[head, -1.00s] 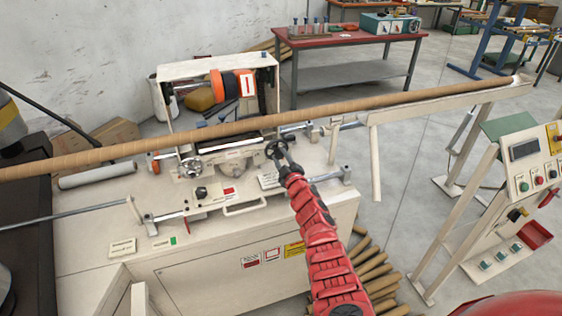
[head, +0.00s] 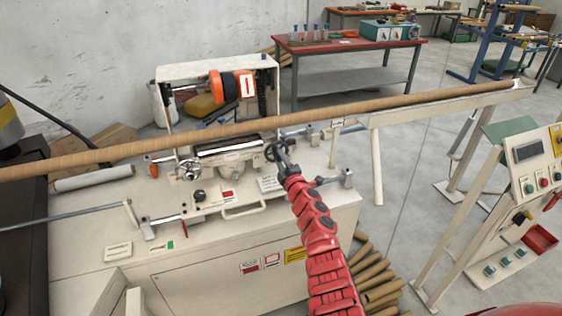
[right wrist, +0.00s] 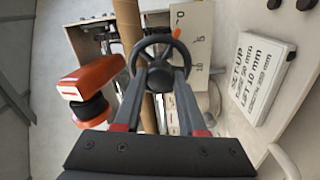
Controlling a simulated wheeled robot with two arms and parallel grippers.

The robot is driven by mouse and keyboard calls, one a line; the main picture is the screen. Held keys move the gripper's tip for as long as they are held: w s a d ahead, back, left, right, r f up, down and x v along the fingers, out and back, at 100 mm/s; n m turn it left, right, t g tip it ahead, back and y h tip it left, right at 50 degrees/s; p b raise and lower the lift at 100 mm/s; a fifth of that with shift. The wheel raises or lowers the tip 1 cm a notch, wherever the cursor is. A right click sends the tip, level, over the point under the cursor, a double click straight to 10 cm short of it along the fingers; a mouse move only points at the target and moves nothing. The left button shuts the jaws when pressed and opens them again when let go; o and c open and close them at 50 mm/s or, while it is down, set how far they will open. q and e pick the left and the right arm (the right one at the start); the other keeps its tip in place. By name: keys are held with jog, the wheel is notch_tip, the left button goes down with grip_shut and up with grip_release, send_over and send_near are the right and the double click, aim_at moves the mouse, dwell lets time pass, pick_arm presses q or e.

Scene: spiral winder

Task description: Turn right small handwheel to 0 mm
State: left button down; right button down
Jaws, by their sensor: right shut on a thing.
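The right small handwheel (right wrist: 157,50) is a dark spoked wheel in the right wrist view, with an orange mark at its upper right rim. A pale scale plate (right wrist: 190,45) with dark figures stands right behind it; I cannot read the full setting. In the head view the handwheel (head: 271,152) shows on the front of the machine. My right gripper (head: 279,150) is at the wheel, and its two fingers (right wrist: 157,78) are shut on it. The left small handwheel (head: 189,170) is bright metal, farther left. My left gripper is not in view.
A long brown tube (head: 240,127) runs above the machine, behind my right gripper. A white set-up card (right wrist: 262,75) lies right of the wheel. A control console (head: 530,175) stands at right. Cardboard tubes (head: 372,277) lie on the floor.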

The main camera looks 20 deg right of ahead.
dwell(0.3)
jog(key=shift+c, duration=2.3)
grip_release()
jog(key=shift+s+f+p, duration=0.1)
jog(key=shift+s+p, duration=0.35)
jog(key=shift+s, duration=0.25)
jog(key=s, duration=1.6)
jog(key=shift+d, duration=0.25)
